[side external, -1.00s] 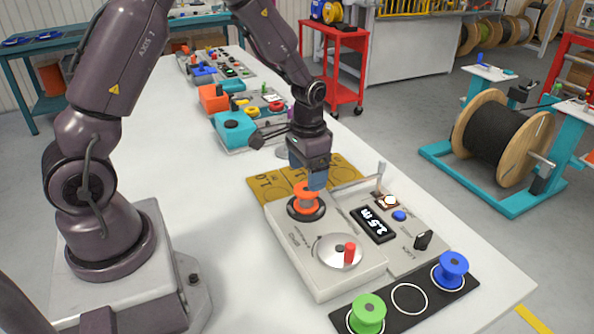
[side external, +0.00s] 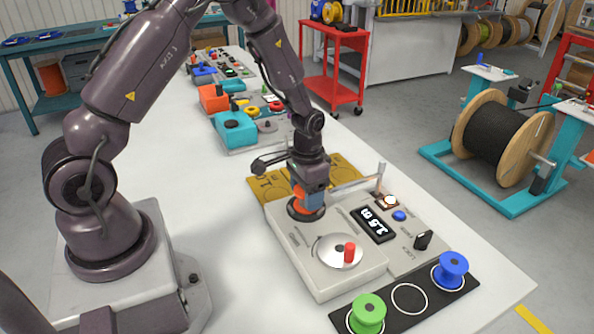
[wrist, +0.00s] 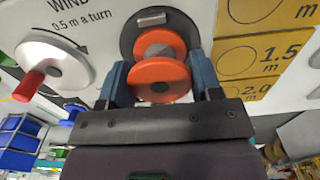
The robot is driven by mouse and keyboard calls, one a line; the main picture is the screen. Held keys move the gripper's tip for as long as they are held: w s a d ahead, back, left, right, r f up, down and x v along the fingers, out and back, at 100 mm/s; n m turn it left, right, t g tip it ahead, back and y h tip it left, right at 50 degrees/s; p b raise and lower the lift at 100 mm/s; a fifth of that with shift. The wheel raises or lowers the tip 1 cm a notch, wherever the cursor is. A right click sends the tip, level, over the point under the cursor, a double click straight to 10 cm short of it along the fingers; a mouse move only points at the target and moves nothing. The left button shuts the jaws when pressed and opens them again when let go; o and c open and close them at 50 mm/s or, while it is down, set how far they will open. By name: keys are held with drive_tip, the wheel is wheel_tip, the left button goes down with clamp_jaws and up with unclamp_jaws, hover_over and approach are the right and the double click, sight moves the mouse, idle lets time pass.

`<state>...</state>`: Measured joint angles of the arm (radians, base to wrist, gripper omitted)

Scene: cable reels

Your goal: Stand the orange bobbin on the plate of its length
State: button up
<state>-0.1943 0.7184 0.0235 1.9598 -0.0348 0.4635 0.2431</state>
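The orange bobbin (side external: 299,199) stands on the dark round seat of the cream winder (side external: 300,262). In the wrist view, its orange flanges and greyish middle (wrist: 160,80) show between my fingers. My gripper (side external: 313,203) is lowered over it, one finger on each side (wrist: 160,70). The fingers are very close to the flange edges; I cannot tell whether they press on it. The yellow length plates (side external: 268,186) lie behind the winder. The wrist view shows plates with circles marked 1.5 (wrist: 258,58) and 2.0 (wrist: 240,92). The winder's display (side external: 374,222) reads 1.5 m.
The crank disc (side external: 338,252) has a red knob. A black rack (side external: 405,311) in front holds a green bobbin (side external: 367,314) and a blue bobbin (side external: 452,268), with an empty ring between them. A thin arm beside the bobbin reaches towards a lit button (side external: 390,201).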

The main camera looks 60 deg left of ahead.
drive_tip(key=shift+c, duration=0.6)
wheel_tip(320, 180, up, 8)
drive_tip(key=shift+f, duration=0.2)
drive_tip(key=shift+a+f, duration=0.1)
drive_tip(key=shift+a+f+n, duration=0.3)
drive_tip(key=shift+a+f, duration=0.8)
drive_tip(key=shift+f, duration=0.1)
drive_tip(key=w+a+f, duration=0.1)
drive_tip(key=w+a, duration=0.1)
drive_tip(key=a, duration=0.1)
drive_tip(key=w+a+f, duration=0.2)
drive_tip(key=a, duration=0.1)
drive_tip(key=w+a+f, duration=0.2)
drive_tip(key=w+a, duration=0.1)
drive_tip(key=shift+w, duration=0.1)
drive_tip(key=shift+w+a+r, duration=0.1)
drive_tip(key=shift+w+r, duration=0.05)
drive_tip(key=shift+w, duration=0.1)
drive_tip(key=shift+f, duration=2.15)
